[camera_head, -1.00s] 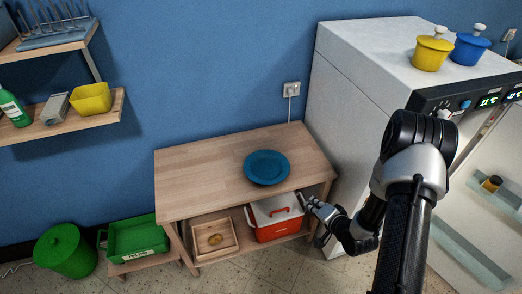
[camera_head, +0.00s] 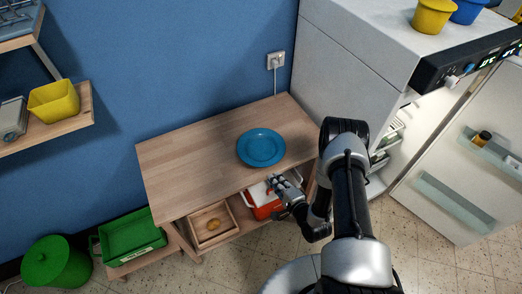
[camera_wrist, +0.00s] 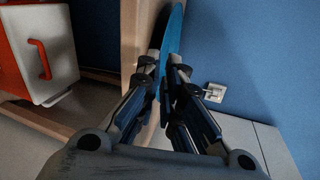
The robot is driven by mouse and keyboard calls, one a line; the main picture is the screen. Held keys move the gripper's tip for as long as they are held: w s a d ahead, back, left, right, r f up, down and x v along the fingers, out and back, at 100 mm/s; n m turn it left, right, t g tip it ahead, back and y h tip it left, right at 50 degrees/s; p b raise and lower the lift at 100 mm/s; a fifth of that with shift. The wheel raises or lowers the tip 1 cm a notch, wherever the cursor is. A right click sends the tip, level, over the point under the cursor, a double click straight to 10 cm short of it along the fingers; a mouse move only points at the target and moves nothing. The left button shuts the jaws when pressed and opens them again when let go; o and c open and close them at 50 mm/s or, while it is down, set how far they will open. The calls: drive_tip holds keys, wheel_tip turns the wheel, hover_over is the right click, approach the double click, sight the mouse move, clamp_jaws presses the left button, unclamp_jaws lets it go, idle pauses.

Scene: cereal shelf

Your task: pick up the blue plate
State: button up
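The blue plate (camera_head: 261,148) lies flat on the wooden table, near its front right part. My gripper (camera_head: 273,180) is just in front of the plate's near rim, by the table's front edge. Whether a finger touches the rim I cannot tell.
The wooden table (camera_head: 180,158) has free room left of the plate. Below it are a red and white cooler (camera_head: 262,205) and a wooden box (camera_head: 229,232). A fridge (camera_head: 345,70) with an open door (camera_head: 465,180) stands to the right. A wall socket (camera_head: 275,61) is behind.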

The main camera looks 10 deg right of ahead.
sight(265, 171)
drive_tip(key=b+x, duration=0.2)
drive_tip(key=x, duration=0.6)
drive_tip(key=shift+w+a, duration=0.15)
drive_tip(key=shift+w, duration=0.2)
clamp_jaws()
